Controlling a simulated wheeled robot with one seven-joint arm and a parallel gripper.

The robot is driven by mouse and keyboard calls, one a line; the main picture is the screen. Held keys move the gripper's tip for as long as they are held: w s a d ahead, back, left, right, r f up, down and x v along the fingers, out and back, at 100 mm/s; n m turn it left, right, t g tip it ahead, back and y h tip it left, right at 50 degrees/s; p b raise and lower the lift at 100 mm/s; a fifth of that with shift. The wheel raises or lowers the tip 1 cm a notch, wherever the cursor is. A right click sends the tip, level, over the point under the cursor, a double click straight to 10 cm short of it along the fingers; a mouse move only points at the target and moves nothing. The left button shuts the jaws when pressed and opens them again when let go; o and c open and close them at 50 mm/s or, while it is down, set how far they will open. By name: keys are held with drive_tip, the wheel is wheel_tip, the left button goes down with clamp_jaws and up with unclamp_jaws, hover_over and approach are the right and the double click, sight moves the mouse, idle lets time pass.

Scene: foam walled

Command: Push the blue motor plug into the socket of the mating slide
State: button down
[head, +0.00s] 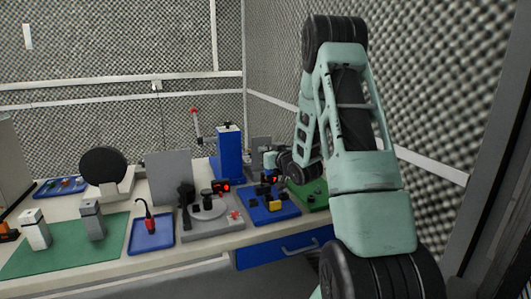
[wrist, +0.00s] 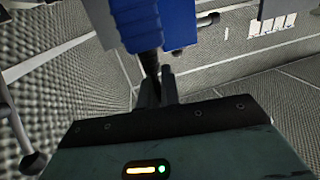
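My gripper (wrist: 157,92) shows in the wrist view with its two dark fingers close together. A large blue body with a ribbed lower edge (wrist: 155,22) is beyond them, with a dark narrow piece (wrist: 151,62) running from it towards the fingertips. I cannot tell whether this is the blue motor plug, or whether the fingers hold the dark piece. In the head view my gripper (head: 270,160) is small, just right of a tall blue column (head: 229,155) and above the bench. I cannot make out the plug or the mating slide's socket for certain.
A blue tray (head: 264,213) with yellow and black blocks lies below my gripper, beside a green board (head: 312,201). A grey fixture (head: 211,227) stands left of it. Further left are a small blue tray (head: 151,245) and a green mat (head: 60,262). Foam walls enclose the bench.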

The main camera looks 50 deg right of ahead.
sight(270, 175)
drive_tip(key=shift+f+b, duration=2.2)
drive_tip(key=shift+f, duration=0.45)
drive_tip(key=shift+b, duration=0.6)
drive_tip(key=shift+f+b, duration=1.45)
drive_tip(key=shift+b, duration=0.05)
drive_tip(key=c, duration=1.5)
unclamp_jaws()
drive_tip(key=shift+c, duration=0.2)
